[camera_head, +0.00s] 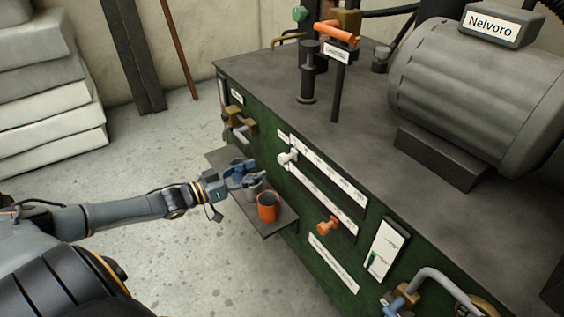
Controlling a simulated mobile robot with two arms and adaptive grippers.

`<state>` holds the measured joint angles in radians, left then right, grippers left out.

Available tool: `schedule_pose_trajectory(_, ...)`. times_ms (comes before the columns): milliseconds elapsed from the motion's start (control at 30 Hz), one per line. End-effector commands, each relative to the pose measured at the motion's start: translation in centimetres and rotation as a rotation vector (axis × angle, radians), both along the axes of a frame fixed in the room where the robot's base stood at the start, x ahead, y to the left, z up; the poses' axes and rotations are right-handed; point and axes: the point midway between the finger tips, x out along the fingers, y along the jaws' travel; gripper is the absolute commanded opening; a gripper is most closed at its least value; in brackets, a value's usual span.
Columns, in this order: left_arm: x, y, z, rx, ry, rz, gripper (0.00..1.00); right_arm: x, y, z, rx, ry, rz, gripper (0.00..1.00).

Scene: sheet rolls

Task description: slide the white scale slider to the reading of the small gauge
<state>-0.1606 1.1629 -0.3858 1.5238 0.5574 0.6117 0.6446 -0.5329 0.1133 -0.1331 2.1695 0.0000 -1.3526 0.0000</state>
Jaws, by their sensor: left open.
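The white scale slider (287,157) is a pale knob at the upper left end of a slot between two long white scale strips (325,170) on the green machine front. An orange knob (327,226) sits on the same front, lower right. The small gauge (383,248) appears to be the upright white plate with a green mark low on it; its reading is too small to tell. My left gripper (258,178) is open, just left of and below the white slider, apart from it as far as I can tell. My right gripper is not in view.
An orange cup (268,206) stands on a small dark shelf (284,222) below my left gripper. Pipes and a valve with an orange handle (336,33) rise from the machine top, beside a large grey motor (480,90). Open floor lies left of the machine.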

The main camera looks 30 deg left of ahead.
Motion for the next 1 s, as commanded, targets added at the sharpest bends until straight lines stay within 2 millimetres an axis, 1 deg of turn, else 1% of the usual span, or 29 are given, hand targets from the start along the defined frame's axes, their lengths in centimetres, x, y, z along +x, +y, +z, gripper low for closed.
schedule_pose_trajectory(33,0.8,-0.4,-0.1,-0.001,-0.005,0.001,0.54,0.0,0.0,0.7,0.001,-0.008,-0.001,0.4)
schedule_pose_trajectory(300,4.5,-2.1,0.0,0.0,-0.005,0.0,0.54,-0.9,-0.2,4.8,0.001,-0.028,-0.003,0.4)
schedule_pose_trajectory(500,6.9,-3.2,0.0,0.0,-0.003,0.0,0.54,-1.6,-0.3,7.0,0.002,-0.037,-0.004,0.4)
schedule_pose_trajectory(700,8.5,-4.0,-0.1,0.001,-0.001,0.001,0.54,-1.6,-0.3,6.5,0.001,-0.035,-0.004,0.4)
schedule_pose_trajectory(800,8.9,-4.2,0.0,0.001,0.0,0.001,0.54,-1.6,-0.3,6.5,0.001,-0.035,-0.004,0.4)
schedule_pose_trajectory(1000,9.0,-4.2,0.0,0.001,0.001,0.001,0.54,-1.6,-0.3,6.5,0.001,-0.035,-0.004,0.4)
